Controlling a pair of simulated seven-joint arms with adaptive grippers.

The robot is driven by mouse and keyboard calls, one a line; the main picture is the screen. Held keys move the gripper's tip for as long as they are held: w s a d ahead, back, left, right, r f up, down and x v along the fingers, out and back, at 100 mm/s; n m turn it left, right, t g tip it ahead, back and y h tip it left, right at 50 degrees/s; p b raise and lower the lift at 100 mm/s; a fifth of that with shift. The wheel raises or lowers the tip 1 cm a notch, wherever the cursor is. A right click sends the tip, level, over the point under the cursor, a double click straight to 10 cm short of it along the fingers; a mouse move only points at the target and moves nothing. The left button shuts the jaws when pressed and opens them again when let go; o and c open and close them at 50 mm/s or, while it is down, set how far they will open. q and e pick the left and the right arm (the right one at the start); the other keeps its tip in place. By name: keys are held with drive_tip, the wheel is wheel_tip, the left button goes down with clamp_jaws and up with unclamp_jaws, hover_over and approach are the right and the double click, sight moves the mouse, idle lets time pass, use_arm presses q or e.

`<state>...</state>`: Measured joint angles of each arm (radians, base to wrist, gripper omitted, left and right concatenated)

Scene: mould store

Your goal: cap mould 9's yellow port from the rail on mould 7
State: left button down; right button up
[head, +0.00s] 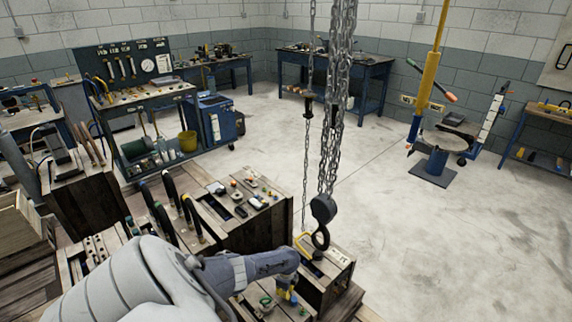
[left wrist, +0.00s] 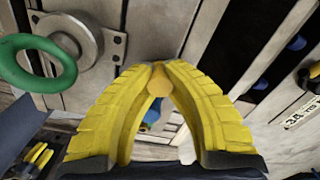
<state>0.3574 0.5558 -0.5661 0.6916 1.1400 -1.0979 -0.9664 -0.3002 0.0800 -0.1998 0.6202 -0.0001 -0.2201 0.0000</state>
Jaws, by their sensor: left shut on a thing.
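My left gripper (head: 287,291) reaches in from the lower left over a wooden mould box (head: 262,312) at the bottom centre. In the left wrist view its yellow fingers (left wrist: 158,75) meet at the tips around a small yellow-orange piece (left wrist: 158,84), which looks like a cap. A blue part (left wrist: 152,116) shows just beyond that piece; I cannot tell whether they touch. A green ring (left wrist: 68,72) stands left of the fingers near a round metal fitting. I cannot read the mould numbers, and cannot tell which box is mould 7 or 9. My right gripper is not in view.
A hook (head: 321,222) on heavy chains hangs just right of my left gripper, over another mould box (head: 334,262). A box with small coloured parts (head: 240,196) stands behind, beside several dark curved handles (head: 168,187).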

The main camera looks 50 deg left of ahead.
use_arm(q)
drive_tip(key=c, duration=1.4)
unclamp_jaws()
